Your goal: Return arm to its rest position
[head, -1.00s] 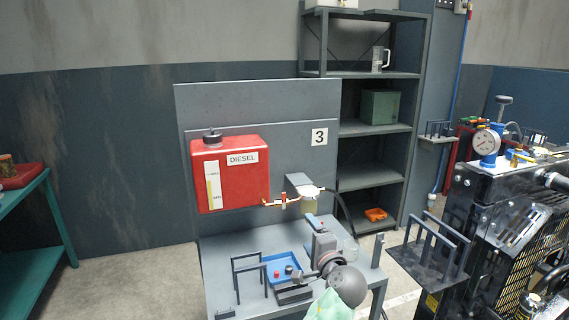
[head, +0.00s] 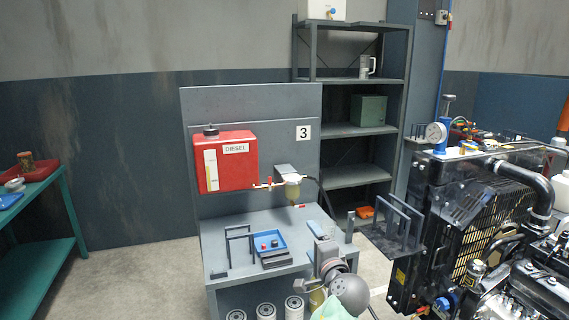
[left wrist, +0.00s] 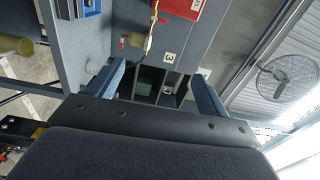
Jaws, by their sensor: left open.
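My left arm comes in at the bottom of the head view, with a rounded grey joint. My left gripper (head: 322,230) is over the front right part of the grey bench (head: 222,250). In the left wrist view the two blue-grey fingers of the gripper (left wrist: 156,82) stand wide apart with nothing between them. My right gripper is in neither view.
A red diesel tank (head: 226,168) hangs on the panel, with a fuel filter (head: 292,188) beside it. A blue tray (head: 267,246) lies on the bench. Shelves (head: 356,131) stand behind. A black engine (head: 460,215) stands at right, a green table (head: 50,255) at left.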

